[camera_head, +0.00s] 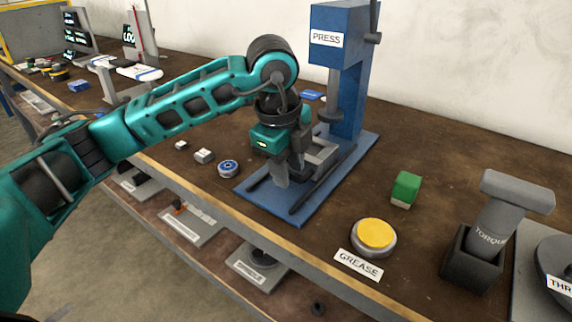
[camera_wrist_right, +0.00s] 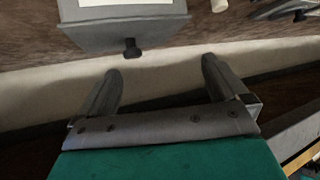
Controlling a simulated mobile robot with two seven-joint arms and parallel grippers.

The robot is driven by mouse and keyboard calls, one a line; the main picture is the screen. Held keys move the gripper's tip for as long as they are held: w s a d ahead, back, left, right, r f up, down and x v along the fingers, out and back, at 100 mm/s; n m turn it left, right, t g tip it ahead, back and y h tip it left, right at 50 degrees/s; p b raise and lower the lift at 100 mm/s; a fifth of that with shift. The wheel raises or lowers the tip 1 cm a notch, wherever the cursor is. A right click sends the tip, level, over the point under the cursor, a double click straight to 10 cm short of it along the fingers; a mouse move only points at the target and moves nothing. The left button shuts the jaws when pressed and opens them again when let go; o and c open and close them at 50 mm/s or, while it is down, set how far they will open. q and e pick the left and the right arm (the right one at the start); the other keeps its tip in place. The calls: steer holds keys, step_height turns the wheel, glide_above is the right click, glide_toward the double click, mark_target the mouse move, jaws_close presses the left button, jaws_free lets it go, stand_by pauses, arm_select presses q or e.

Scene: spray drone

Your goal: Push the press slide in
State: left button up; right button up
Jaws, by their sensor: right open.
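The blue press (camera_head: 345,75), labelled PRESS, stands toward the back of the bench with its ram above a blue base plate (camera_head: 313,208). The press slide (camera_head: 321,155) is a light grey, frame-like piece between two dark rails on that plate. My left gripper (camera_head: 287,182) points down over the front part of the plate, just in front of and left of the slide. Its fingers partly hide the slide, and I cannot tell whether they touch it or how far apart they are. My right gripper (camera_wrist_right: 160,66) is open, with nothing between its fingers.
A blue-centred round part (camera_head: 228,168) and small grey blocks lie left of the plate. A green block (camera_head: 405,188), a yellow-topped grease tin (camera_head: 375,236) and a torque tool (camera_head: 495,225) stand right. A grey box with a dark knob (camera_wrist_right: 131,48) is beyond my right gripper.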

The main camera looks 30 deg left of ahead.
arm_select(q)
jaws_close()
stand_by(0.3)
stand_by(0.4)
